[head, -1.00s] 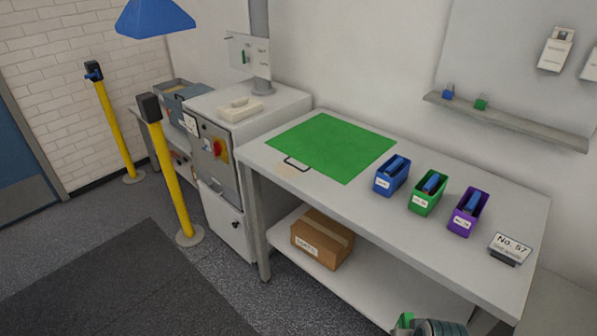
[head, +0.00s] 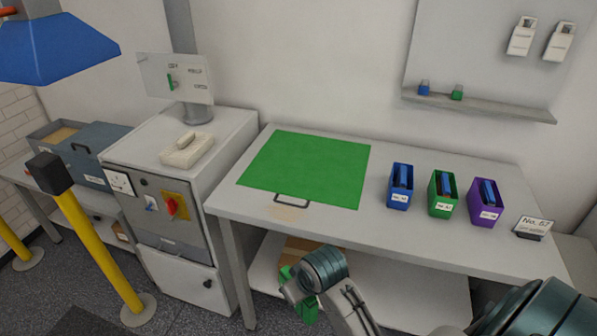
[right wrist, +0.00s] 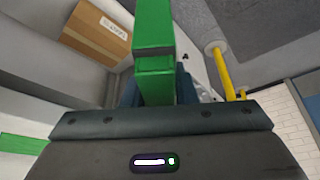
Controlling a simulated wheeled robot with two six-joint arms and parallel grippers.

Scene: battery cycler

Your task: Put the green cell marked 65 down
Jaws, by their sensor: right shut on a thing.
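My right gripper (head: 292,290) is low in front of the table, below the level of its top. It is shut on a green cell (head: 306,312). The cell also shows in the right wrist view (right wrist: 154,35) as a long green block between the jaws, standing out beyond them. The mark on the cell cannot be read. My left gripper is not in either view.
A green mat (head: 305,165) lies bare on the white table (head: 240,208). Blue (head: 400,201), green (head: 441,208) and purple (head: 484,214) bins with blue cells stand to its right. A No. 57 sign (head: 533,227) stands at the right end. A cabinet (head: 165,235) adjoins the left.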

